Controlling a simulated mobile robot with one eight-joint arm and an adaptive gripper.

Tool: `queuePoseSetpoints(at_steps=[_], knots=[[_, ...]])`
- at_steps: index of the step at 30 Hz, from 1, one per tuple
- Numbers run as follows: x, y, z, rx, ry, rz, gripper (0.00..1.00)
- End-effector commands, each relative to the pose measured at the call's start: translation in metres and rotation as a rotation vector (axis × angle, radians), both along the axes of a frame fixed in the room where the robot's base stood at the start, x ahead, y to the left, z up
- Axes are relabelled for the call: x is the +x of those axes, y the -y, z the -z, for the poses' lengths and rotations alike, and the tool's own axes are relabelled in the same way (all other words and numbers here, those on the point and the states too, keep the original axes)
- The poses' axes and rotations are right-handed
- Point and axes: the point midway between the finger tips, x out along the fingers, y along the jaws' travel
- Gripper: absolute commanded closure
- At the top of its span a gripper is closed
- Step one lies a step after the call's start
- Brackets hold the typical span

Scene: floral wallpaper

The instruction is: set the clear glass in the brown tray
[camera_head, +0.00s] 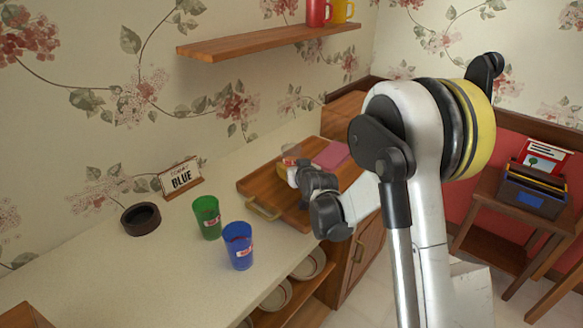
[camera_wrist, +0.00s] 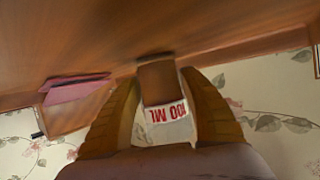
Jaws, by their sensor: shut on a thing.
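The clear glass (camera_head: 291,152) is mostly hidden behind my gripper (camera_head: 297,170) in the head view. It shows in the wrist view (camera_wrist: 172,131) with a white label and red "100 ML" lettering, between the two tan fingers of my gripper (camera_wrist: 160,108), which are shut on it. The brown tray (camera_head: 254,187), wooden with a brass handle, lies on the counter. The glass is at the tray's area, toward its wall side; whether its base touches the tray I cannot tell.
A pink cloth (camera_head: 331,154) lies at the tray's far end. A green cup (camera_head: 207,217) and a blue cup (camera_head: 238,246) stand left of the tray. A dark round bowl (camera_head: 141,219) and a "BLUE" sign (camera_head: 181,179) are farther left. A shelf (camera_head: 260,42) hangs above.

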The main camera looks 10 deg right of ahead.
Motion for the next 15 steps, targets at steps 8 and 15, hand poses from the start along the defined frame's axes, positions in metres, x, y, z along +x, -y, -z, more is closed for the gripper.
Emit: queuePoseSetpoints(at_steps=[8,15], knots=[[0.0000,0.0001,0.0015,0.000,0.000,0.000,0.27],[-0.0014,0.0001,-0.0044,0.000,0.000,0.000,0.27]])
